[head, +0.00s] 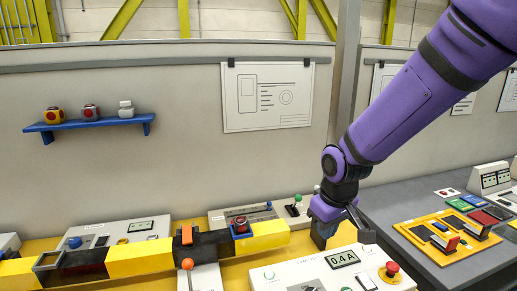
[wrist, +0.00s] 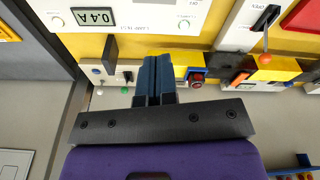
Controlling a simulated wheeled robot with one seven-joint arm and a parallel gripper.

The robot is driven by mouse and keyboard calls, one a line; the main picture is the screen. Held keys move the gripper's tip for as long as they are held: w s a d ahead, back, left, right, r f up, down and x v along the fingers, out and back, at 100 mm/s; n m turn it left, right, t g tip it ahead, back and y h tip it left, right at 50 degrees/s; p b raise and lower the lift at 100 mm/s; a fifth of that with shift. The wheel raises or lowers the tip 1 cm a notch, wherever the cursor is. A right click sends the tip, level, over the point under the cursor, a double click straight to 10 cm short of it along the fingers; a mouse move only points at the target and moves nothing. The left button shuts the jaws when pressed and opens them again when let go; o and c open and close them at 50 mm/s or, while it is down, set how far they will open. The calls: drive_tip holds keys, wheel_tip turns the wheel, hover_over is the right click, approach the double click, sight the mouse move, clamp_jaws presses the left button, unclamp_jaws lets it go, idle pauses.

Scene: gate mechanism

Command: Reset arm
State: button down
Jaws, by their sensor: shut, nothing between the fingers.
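My purple arm (head: 410,100) reaches down from the upper right in the head view. My gripper (head: 322,236) is at its end, just past the right end of the yellow and black bar and behind the box with the 0.4 A display. In the wrist view, the blue fingers of my gripper (wrist: 154,62) are together with nothing between them. The yellow and black bar (head: 268,235) lies across the yellow bench, with a red button block (head: 240,226) on it. The bar also shows in the wrist view (wrist: 188,62).
The 0.4 A box (head: 300,274) with a red mushroom button (head: 391,271) stands in front of my gripper. A box with a green-knobbed lever (head: 294,206) is behind. An orange-knobbed lever (head: 187,264) stands left. A blue shelf (head: 90,122) hangs on the wall.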

drive_tip(key=s+d+r+m+t, duration=0.25)
drive_tip(key=s+d+r, duration=0.55)
drive_tip(key=r, duration=0.4)
drive_tip(key=s+d+r+m+t, duration=0.1)
drive_tip(key=s+d+r+m, duration=0.2)
drive_tip(key=s+d+r, duration=0.3)
drive_tip(key=s+d, duration=0.1)
drive_tip(key=s, duration=0.4)
drive_tip(key=shift+h, duration=0.3)
